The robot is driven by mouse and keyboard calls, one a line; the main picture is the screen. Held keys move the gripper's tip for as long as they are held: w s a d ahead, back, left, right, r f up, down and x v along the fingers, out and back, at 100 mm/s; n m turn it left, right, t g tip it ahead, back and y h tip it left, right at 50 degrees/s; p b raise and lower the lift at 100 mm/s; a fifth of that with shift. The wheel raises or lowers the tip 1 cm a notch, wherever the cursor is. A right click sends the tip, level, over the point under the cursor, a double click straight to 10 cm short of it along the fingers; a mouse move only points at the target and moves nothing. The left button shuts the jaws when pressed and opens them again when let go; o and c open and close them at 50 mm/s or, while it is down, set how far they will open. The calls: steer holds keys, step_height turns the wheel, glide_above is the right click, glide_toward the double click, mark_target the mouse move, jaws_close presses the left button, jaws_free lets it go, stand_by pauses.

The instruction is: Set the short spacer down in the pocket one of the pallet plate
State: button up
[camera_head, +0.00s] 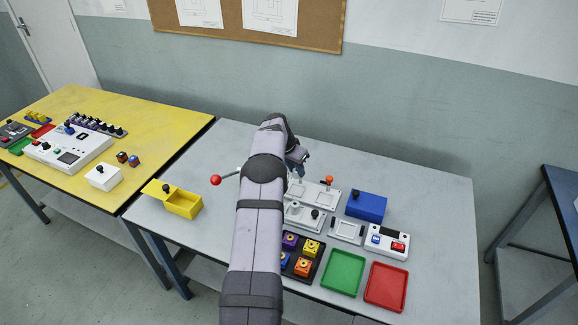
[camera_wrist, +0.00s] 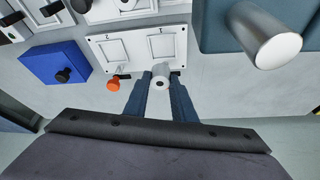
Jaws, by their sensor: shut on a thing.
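The white pallet plate (camera_wrist: 138,48) shows in the wrist view with two square pockets. The right pocket (camera_wrist: 163,46) bears what looks like an upside-down 1, the left one (camera_wrist: 114,52) a 2. Both look empty. My gripper (camera_wrist: 161,88) is shut on the short spacer (camera_wrist: 162,73), a pale cylinder with a dark hole in its end. The spacer overlaps the plate's near edge in the picture, in line with the right pocket; its height above the plate is unclear. In the head view the plate (camera_head: 324,189) is partly behind my arm, and the spacer is hidden.
An orange knob (camera_wrist: 113,85) stands at the plate's edge. A blue box with a black knob (camera_wrist: 56,65) is beside it. A teal block with a metal cylinder (camera_wrist: 266,35) is close on the right. A yellow bin (camera_head: 183,203) stands left; green (camera_head: 343,272) and red (camera_head: 386,287) trays lie in front.

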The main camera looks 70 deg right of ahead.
mark_target(294, 175)
steer(key=shift+f, duration=0.1)
steer(key=shift+f+b, duration=1.05)
steer(key=shift+f, duration=1)
steer(key=shift+f+b, duration=0.65)
steer(key=shift+f, duration=0.15)
steer(key=shift+f+b, duration=0.7)
steer(key=shift+b, duration=0.5)
stand_by(0.7)
stand_by(0.3)
steer(key=o, duration=1.1)
steer(key=shift+o, duration=1.2)
steer(key=shift+r, duration=0.1)
steer(key=shift+r+p, duration=2.2)
steer(key=shift+r, duration=1.75)
